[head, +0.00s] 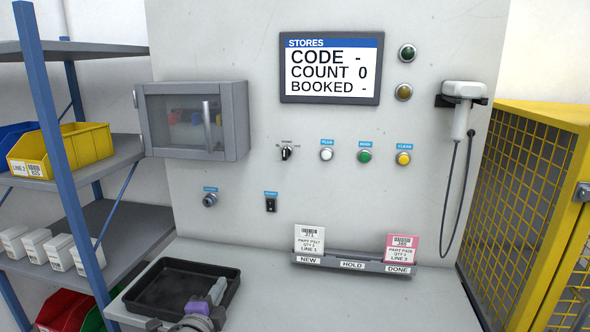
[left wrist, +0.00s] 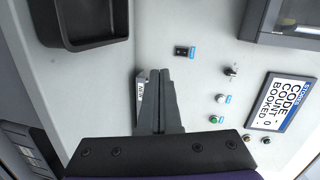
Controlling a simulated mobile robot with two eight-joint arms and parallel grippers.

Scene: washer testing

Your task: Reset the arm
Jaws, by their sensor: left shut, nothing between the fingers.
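My left gripper (head: 217,290) shows at the bottom of the head view, in front of the black tray's right part. In the left wrist view its two grey fingers (left wrist: 160,75) are together with nothing between them. The fingers overlap a small part of the card rack in that view, where a NEW label (left wrist: 141,92) shows beside them. I cannot tell how far they are from the rack. My right gripper is in neither view.
A black tray (head: 140,297) lies on the bench (head: 330,305). A card rack (head: 350,264) holds a white card (head: 309,241) at NEW and a pink card (head: 402,247) at DONE. The panel has a screen (head: 330,68), a scanner (head: 461,108) and a closed cabinet (head: 194,119). A yellow cage (head: 530,200) stands right.

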